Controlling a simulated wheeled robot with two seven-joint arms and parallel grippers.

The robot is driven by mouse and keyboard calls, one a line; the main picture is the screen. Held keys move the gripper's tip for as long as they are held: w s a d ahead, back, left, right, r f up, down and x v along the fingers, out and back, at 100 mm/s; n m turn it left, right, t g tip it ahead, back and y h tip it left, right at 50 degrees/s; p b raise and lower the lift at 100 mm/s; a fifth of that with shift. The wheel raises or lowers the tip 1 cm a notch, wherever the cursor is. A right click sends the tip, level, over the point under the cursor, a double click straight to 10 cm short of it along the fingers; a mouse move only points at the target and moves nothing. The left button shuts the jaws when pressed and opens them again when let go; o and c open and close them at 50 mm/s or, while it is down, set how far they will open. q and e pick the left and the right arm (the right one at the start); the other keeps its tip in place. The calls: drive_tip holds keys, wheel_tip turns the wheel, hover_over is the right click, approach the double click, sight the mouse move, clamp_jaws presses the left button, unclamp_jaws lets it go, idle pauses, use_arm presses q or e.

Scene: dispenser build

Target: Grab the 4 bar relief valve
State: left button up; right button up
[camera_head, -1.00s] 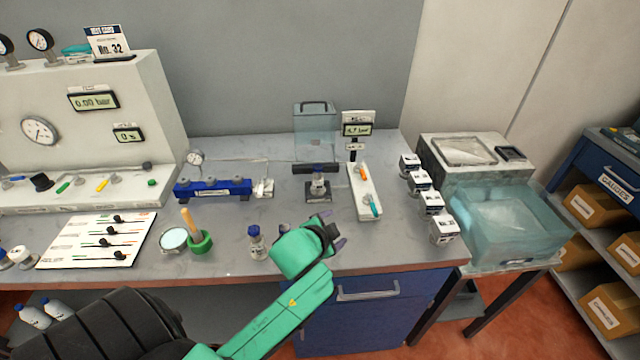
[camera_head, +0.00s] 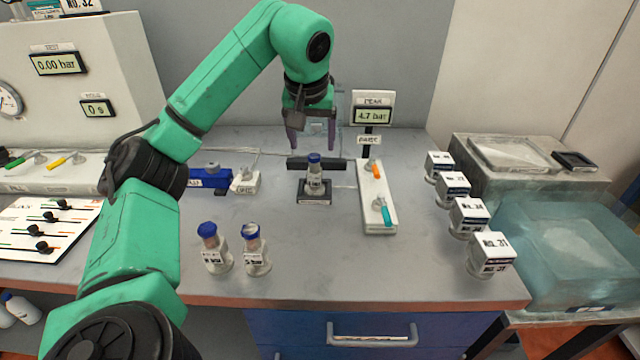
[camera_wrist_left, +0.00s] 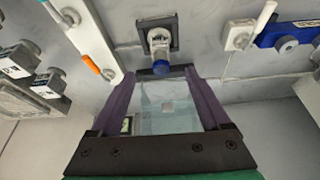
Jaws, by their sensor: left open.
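A small clear relief valve with a blue cap (camera_head: 314,170) stands upright on a dark square stand (camera_head: 313,197) at the middle of the bench. Its label is too small to read. Two similar blue-capped valves, a left one (camera_head: 213,250) and a right one (camera_head: 254,250), stand near the bench's front; their bar numbers are not clear. My left gripper (camera_head: 312,139) is open and empty, pointing down, above and behind the valve on the stand. In the left wrist view that valve (camera_wrist_left: 160,47) appears just beyond the open fingertips (camera_wrist_left: 160,76), apart from them.
A white panel (camera_head: 378,215) with orange and teal levers lies right of the stand, with a 4.7 bar display (camera_head: 373,115) behind it. Several labelled white boxes (camera_head: 470,217) line the right. A blue manifold (camera_head: 210,178) is at left.

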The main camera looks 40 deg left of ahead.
sight(314, 172)
use_arm(q)
drive_tip(key=x, duration=1.3)
drive_tip(key=shift+a+f+p, duration=0.1)
drive_tip(key=shift+f+p, duration=0.2)
drive_tip(key=shift+p, duration=0.05)
drive_tip(key=shift+r, duration=0.1)
clamp_jaws()
